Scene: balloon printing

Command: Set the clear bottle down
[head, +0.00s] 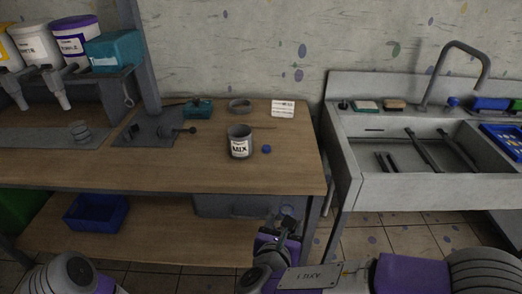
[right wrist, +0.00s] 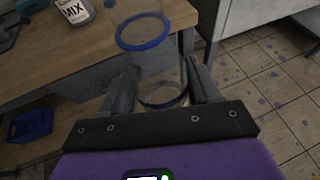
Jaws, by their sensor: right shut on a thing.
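The clear bottle (right wrist: 143,60), a see-through cylinder with a blue ring, shows in the right wrist view between the fingers of my right gripper (right wrist: 157,88). That gripper is shut on it. The bottle leans toward the front edge of the wooden table (right wrist: 92,65). My left gripper is out of view; only a part of my left arm shows at the bottom left.
On the table (head: 200,172) stand a grey MIX cup (head: 240,150), a small blue cap (head: 266,149), a white card (head: 283,108) and a teal block (head: 198,108). A sink (head: 440,150) is at the right. The table's front middle is clear.

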